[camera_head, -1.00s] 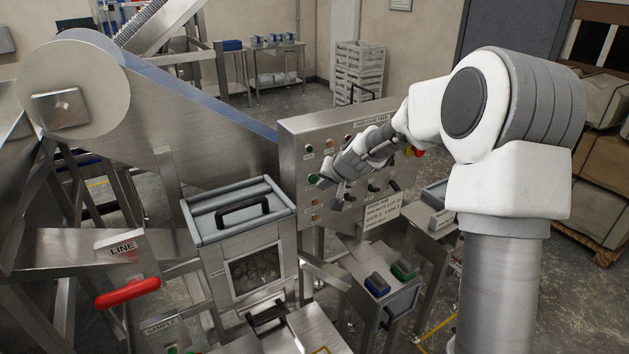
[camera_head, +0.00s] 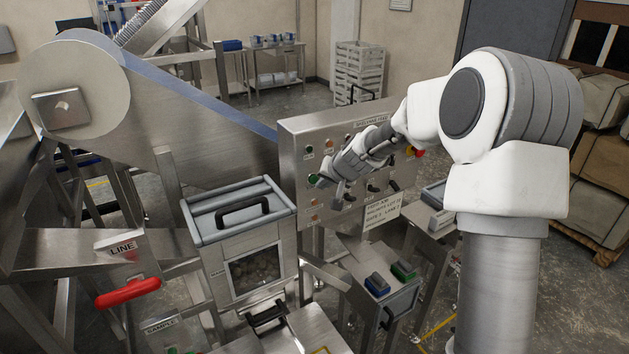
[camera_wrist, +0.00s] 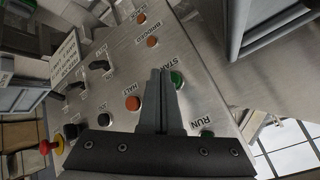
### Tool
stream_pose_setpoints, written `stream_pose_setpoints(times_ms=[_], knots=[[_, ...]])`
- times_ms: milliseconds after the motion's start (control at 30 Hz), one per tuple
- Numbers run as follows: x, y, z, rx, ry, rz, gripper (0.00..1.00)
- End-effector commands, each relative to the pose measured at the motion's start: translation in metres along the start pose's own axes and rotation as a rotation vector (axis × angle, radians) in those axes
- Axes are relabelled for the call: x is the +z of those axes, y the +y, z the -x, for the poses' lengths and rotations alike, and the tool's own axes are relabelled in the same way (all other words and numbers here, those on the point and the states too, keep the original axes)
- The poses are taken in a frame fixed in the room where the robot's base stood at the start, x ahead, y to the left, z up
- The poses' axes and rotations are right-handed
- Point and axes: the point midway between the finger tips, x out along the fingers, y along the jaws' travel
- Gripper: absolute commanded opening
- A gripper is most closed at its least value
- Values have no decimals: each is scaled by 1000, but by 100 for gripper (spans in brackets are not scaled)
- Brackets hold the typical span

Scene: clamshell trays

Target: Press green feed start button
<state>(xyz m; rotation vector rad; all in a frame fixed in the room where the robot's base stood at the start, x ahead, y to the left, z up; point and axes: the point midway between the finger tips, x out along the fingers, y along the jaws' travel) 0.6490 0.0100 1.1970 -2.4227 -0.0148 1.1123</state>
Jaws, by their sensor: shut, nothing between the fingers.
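The green start button (camera_head: 313,179) is on the left part of the upright steel control panel (camera_head: 290,135). In the wrist view the green button (camera_wrist: 178,80) sits by a START label, just right of my fingertips. My gripper (camera_head: 324,180) is shut and empty, its tips close to the button at the panel face. In the wrist view my gripper (camera_wrist: 160,73) has its two fingers together and overlaps the button's left edge. I cannot tell whether the tips touch it.
A green RUN lamp (camera_wrist: 207,134) and an orange-red button (camera_wrist: 133,103) are near the fingers. Black switches (camera_wrist: 100,65) and a red emergency knob (camera_wrist: 46,147) are farther left in the wrist view. A lidded steel bin (camera_head: 240,210) stands in front of the panel's left side.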

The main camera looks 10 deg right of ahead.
Motion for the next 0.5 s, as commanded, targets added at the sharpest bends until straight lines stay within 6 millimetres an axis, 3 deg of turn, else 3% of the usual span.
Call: stream_pose_setpoints(times_ms=[500], knots=[[-4,-4,-5,0,0,1,0]])
